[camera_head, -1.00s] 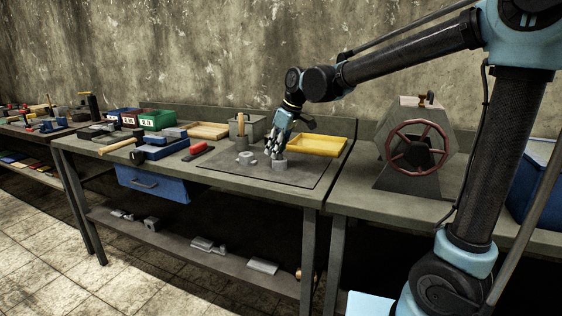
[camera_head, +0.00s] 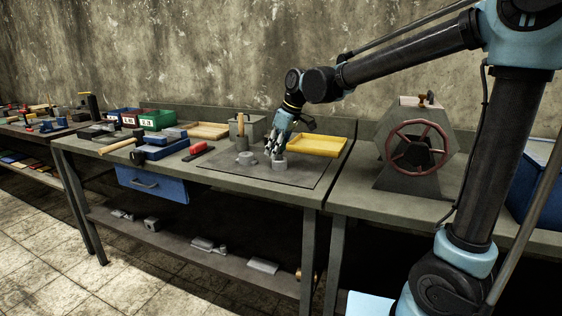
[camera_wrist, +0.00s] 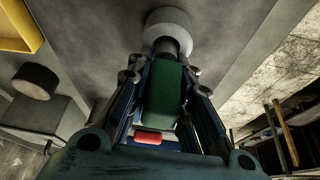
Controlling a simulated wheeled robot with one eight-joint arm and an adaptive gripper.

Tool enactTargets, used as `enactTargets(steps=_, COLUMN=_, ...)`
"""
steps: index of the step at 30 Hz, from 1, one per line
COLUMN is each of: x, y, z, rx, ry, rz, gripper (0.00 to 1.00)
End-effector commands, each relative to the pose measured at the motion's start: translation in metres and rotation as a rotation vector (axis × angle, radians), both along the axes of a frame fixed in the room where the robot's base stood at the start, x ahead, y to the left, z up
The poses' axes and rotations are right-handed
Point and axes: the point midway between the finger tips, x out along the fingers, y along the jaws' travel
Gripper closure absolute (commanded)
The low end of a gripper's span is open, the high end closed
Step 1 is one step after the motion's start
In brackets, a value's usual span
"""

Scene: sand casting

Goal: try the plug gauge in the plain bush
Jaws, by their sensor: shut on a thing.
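The plain bush (camera_head: 279,166) is a short light-grey ring standing on the dark mat. It shows at the top of the wrist view (camera_wrist: 168,20). My gripper (camera_head: 275,152) is just above the bush, pointing down. It is shut on the plug gauge, whose green handle (camera_wrist: 164,92) lies between the fingers. In the head view the gauge is mostly hidden by the fingers.
A flanged grey part (camera_head: 245,158) stands left of the bush on the mat (camera_head: 225,170). A yellow tray (camera_head: 320,145) lies close behind to the right, and a grey box (camera_head: 252,127) behind. A red-handled tool (camera_head: 198,148) lies left. The mat's front right is clear.

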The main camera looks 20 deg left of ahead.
Motion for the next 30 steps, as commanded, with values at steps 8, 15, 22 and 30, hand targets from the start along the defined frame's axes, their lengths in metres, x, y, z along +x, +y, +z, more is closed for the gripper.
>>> enactTargets(steps=8, x=0.000, y=0.000, z=-0.001, rx=-0.001, ry=0.000, rz=0.000, gripper=0.78)
enactTargets(steps=15, x=0.000, y=0.000, z=0.000, rx=-0.001, ry=0.000, rz=0.000, gripper=0.56)
enactTargets(steps=22, x=0.000, y=-0.001, z=0.000, rx=-0.001, ry=0.000, rz=0.000, gripper=0.56)
enactTargets(steps=30, x=-0.002, y=-0.012, z=0.027, rx=0.000, ry=0.000, rz=-0.001, gripper=0.56)
